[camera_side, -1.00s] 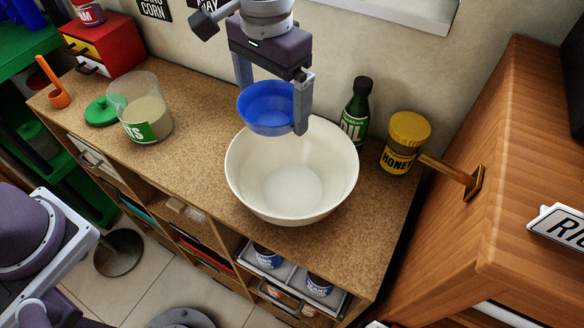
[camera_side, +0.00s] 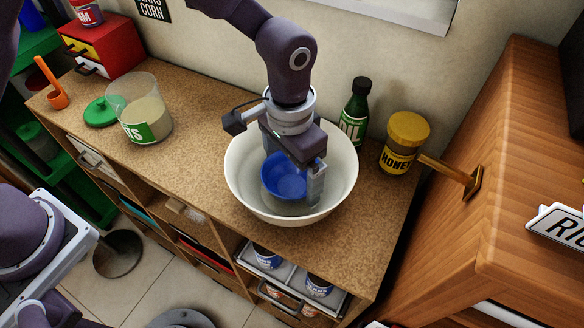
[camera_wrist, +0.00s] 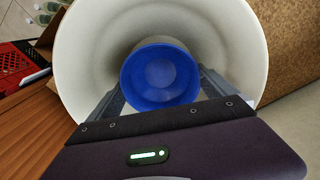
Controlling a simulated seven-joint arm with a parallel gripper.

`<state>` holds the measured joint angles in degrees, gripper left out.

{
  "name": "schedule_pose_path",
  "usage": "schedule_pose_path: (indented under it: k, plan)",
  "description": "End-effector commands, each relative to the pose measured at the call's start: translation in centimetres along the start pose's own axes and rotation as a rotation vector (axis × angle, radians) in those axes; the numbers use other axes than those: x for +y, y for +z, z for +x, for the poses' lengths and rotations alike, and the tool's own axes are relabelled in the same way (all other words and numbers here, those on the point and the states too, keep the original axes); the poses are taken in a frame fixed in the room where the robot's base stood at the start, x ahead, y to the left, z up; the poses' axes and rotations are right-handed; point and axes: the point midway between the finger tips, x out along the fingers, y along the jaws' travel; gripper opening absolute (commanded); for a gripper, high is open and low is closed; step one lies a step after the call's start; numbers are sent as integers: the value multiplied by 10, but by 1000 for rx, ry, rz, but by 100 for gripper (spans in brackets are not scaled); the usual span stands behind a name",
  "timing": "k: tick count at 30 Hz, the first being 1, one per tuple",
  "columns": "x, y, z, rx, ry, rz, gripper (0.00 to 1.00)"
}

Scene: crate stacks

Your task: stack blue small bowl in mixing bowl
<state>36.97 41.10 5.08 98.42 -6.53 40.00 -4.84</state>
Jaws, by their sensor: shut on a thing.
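The small blue bowl (camera_side: 284,177) is inside the large cream mixing bowl (camera_side: 342,186), upright and low within its walls. My gripper (camera_side: 293,187) reaches down into the mixing bowl and is shut on the blue bowl, with a finger at each side of it. In the wrist view the blue bowl (camera_wrist: 160,77) sits between my two fingers, with the mixing bowl's pale wall (camera_wrist: 90,55) around it. I cannot tell whether the blue bowl touches the mixing bowl's floor.
A green oil bottle (camera_side: 353,112) and a honey jar (camera_side: 404,143) stand close behind and right of the mixing bowl. A clear nuts jar (camera_side: 140,108) and green lid (camera_side: 101,111) stand left. The counter (camera_side: 205,150) between is clear.

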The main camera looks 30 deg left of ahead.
Motion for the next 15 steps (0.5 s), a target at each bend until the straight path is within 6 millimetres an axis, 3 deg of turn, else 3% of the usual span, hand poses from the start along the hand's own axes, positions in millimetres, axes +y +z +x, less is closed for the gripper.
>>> schedule_pose_path:
  k: [6, 7, 15]
  plan:
    - [0, 0, 6, 0, 0, 0, 41]
    - [0, 0, 7, 0, 0, 0, 97]
    - [0, 0, 4, 1, 0, 0, 100]
